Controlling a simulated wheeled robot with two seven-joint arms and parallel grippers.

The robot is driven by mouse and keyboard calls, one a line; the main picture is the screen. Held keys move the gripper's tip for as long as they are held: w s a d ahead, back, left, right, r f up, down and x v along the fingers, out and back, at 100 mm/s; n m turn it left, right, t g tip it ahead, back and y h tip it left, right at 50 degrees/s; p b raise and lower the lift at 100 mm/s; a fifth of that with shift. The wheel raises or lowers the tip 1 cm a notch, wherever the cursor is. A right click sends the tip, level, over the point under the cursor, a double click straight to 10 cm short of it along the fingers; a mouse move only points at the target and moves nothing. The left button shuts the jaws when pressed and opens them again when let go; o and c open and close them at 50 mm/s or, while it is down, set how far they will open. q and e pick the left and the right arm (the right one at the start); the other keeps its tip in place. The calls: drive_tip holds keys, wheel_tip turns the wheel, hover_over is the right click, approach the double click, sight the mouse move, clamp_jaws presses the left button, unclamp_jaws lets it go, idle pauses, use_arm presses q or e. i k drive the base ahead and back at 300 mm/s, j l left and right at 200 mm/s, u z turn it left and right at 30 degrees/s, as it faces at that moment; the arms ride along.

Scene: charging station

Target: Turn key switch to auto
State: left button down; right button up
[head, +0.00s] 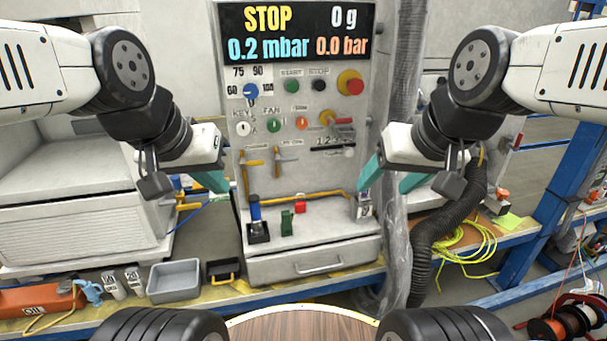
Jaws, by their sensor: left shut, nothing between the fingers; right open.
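The charging station panel (335,110) stands upright in front of me under a black display reading STOP, 0 g, 0.2 mbar and 0.0 bar. The key switch (243,128) is a small pale round knob under a KEY label at the panel's left, with small letters to its right. Its pointing direction is too small to tell. My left gripper (224,188), with teal fingers, is shut and empty, below and left of the key switch and apart from it. My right gripper (384,187) is open, at the panel's lower right edge, far from the switch.
Beside the key switch is a green fan knob (273,125); above it is a blue rotary dial (250,90). A red-and-yellow emergency button (351,83) sits at upper right. Yellow valve handles (254,163) lie below. A black corrugated hose (428,250) hangs at right.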

sight(243, 128)
drive_tip(key=l, duration=1.45)
